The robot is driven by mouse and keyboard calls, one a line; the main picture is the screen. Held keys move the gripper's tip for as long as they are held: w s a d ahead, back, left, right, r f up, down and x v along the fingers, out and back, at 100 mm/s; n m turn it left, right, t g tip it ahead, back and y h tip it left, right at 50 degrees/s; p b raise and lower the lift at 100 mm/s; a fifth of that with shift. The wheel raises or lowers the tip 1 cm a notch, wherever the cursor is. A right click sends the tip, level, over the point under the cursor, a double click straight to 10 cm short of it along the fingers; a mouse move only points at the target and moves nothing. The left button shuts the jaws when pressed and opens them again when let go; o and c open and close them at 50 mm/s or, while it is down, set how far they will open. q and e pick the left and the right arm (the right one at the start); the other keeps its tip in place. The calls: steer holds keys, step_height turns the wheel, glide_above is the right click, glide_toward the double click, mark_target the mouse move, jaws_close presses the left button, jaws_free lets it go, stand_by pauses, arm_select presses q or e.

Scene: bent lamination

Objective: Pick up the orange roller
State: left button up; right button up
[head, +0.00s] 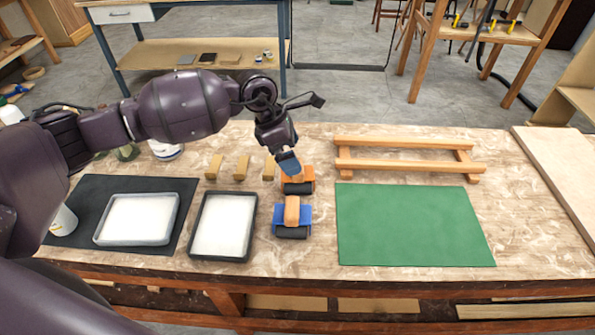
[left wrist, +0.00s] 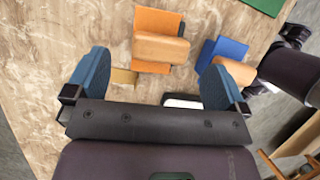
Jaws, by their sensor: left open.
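The orange roller (head: 309,180) stands on the marbled tabletop, with a wooden handle on top and a dark cylinder at its front. In the head view, my left gripper (head: 288,163) is just above and behind it, fingers pointing down, partly covering it. In the left wrist view, the orange roller (left wrist: 158,45) lies ahead of the open, empty jaws (left wrist: 155,80), not between the blue fingertips. A similar blue roller (head: 292,218) stands nearer me; it also shows in the left wrist view (left wrist: 225,60). My right gripper is not seen.
Two shallow trays with white contents, one grey (head: 137,244) and one black (head: 222,259), lie left of the rollers. Several small wooden blocks (head: 241,168) stand behind. A green mat (head: 410,225) and a wooden rack (head: 405,166) lie to the right.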

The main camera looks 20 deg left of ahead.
mark_target(297, 176)
arm_select(q)
steer(key=x, duration=0.5)
steer(key=shift+a, duration=0.15)
steer(key=shift+c, duration=0.3)
steer(key=c, duration=1)
